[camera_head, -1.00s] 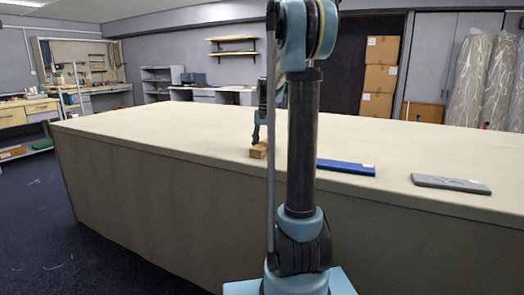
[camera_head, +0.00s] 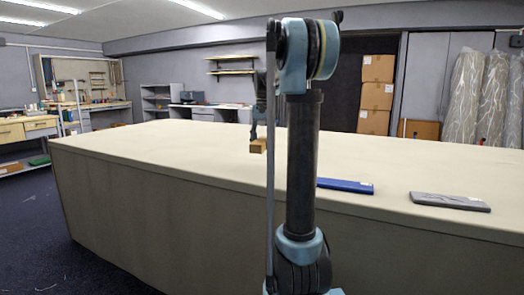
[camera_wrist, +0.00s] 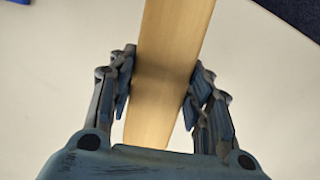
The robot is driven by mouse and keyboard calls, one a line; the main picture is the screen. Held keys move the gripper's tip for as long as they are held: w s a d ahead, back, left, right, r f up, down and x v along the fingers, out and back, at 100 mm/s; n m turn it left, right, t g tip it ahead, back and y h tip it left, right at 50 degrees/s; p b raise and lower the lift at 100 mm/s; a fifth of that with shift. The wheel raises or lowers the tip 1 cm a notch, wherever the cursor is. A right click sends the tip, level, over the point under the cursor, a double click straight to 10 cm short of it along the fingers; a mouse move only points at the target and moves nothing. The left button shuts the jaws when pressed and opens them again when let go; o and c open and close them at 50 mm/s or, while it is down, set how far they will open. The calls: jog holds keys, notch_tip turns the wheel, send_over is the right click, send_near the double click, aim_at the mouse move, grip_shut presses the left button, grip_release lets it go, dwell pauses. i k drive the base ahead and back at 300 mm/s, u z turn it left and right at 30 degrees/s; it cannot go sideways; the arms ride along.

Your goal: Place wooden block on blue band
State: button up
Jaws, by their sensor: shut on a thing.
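The wooden block (camera_head: 258,146) is small and light brown in the head view, held a little above the long cloth table. My gripper (camera_head: 254,141) is shut on it from above. In the wrist view the block (camera_wrist: 172,60) is a long pale wooden piece between the two fingers of my gripper (camera_wrist: 158,88), with a finger against each side. The blue band (camera_head: 345,186) lies flat on the table near its front edge, to the right of the block. Part of its left end is hidden behind my arm column.
The cloth table (camera_head: 150,160) has wide bare room behind and left of the band. A grey flat bar (camera_head: 450,202) lies near the front edge, further right. Shelves, boxes and wrapped rolls stand well behind the table.

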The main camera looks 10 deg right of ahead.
aim_at(341, 182)
jog(key=u, duration=1.6)
jog(key=k, duration=1.15)
jog(key=z, duration=1.6)
